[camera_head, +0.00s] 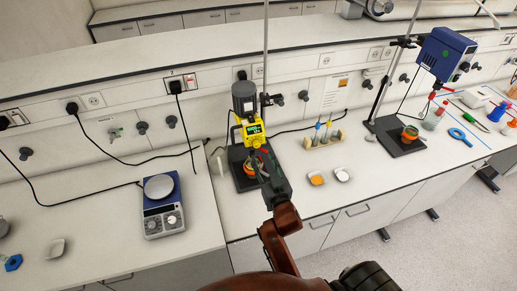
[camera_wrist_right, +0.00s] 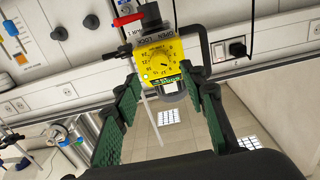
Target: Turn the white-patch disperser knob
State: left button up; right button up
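The yellow disperser head (camera_head: 253,134) with a grey motor on top hangs on a stand in the middle of the bench in the head view. In the right wrist view, its yellow face (camera_wrist_right: 160,62) carries a round numbered dial knob (camera_wrist_right: 158,66). I cannot clearly make out a white patch there. My right gripper (camera_head: 262,166) is just in front of and below the disperser head. No contact with the knob is visible. My left gripper is out of view.
A balance (camera_head: 163,205) stands left. A vial rack (camera_head: 324,138) and two small dishes (camera_head: 317,179) stand to the right. A blue stirrer (camera_head: 445,53) on a stand is farther right. Cables run along the back wall.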

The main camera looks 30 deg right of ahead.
aim_at(258, 147)
jog(key=p+x, duration=0.1)
jog(key=x, duration=0.5)
jog(key=shift+w+d, duration=0.15)
jog(key=shift+w, duration=0.05)
jog(key=shift+c, duration=0.6)
grip_shut()
